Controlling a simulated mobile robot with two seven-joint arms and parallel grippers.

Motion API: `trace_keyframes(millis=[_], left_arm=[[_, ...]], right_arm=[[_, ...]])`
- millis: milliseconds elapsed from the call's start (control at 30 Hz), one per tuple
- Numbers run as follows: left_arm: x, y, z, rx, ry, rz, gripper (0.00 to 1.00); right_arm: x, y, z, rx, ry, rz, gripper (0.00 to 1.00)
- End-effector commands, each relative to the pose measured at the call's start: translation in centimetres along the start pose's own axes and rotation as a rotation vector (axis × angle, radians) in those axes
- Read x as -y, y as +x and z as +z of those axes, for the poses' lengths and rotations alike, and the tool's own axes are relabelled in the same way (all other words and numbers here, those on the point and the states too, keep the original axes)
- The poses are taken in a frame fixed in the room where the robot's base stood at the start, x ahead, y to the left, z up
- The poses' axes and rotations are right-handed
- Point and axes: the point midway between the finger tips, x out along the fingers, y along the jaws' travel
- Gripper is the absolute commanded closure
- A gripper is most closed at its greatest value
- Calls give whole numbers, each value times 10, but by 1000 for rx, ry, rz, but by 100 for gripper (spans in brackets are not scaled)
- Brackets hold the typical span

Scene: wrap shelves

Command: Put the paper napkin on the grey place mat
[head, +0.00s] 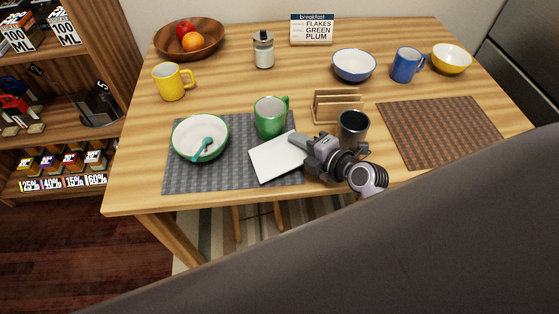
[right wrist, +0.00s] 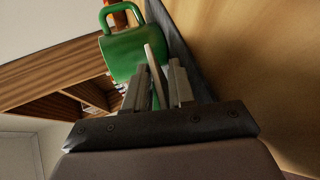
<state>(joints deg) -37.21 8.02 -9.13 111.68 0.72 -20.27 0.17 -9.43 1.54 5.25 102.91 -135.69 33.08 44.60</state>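The paper napkin (head: 275,160), a white square, is over the right part of the grey place mat (head: 190,175), beside the green mug (head: 267,119). My right gripper (head: 292,143) is at the napkin's right edge. In the right wrist view the napkin (right wrist: 155,72) shows edge-on as a thin pale strip between the two fingers (right wrist: 158,88). Small gaps show beside the strip, so the fingers look open around it. The napkin looks slightly tilted to the mat; whether it rests fully on the mat is hidden. My left gripper is not in view.
A white bowl with green rim (head: 200,138) and teal spoon stands on the mat's left part. A brown mat (head: 440,130) lies bare at right. A yellow mug (head: 172,82) stands behind.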

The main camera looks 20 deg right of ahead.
Motion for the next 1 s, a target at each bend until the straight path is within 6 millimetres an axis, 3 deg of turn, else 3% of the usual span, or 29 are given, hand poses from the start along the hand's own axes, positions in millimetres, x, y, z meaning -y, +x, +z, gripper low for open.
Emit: trace_keyframes(millis=[600, 1000], left_arm=[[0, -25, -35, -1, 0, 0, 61], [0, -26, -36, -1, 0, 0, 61]], right_arm=[[-1, -71, 0, 1, 0, -3, 76], [0, -79, 0, 1, -1, 0, 76]])
